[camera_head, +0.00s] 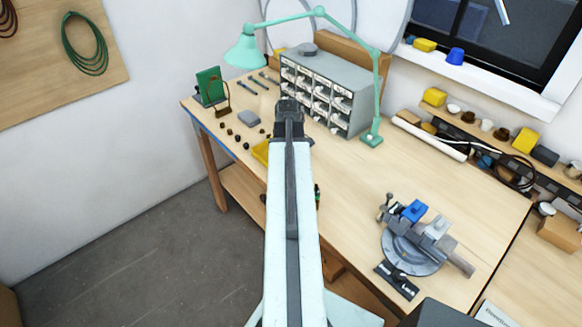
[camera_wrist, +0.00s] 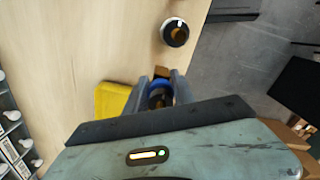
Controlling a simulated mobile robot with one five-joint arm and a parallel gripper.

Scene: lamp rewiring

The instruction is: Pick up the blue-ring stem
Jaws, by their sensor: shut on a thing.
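The blue-ring stem (camera_wrist: 158,86) shows in the wrist view between my two fingers, with a blue band and a dark body partly covered by them. My gripper (camera_wrist: 160,88) is shut on it, over the wooden table. In the head view my gripper (camera_head: 289,104) is over the table in front of the drawer cabinet, and the arm hides the stem there. I cannot tell whether the stem touches the table.
A dark round piece with a pale ring (camera_wrist: 175,32) stands near the table edge. A yellow thing (camera_wrist: 112,99) lies beside the fingers. The grey drawer cabinet (camera_head: 352,110) and teal lamp (camera_head: 377,95) stand behind. A vise (camera_head: 412,252) is at right; the middle table is clear.

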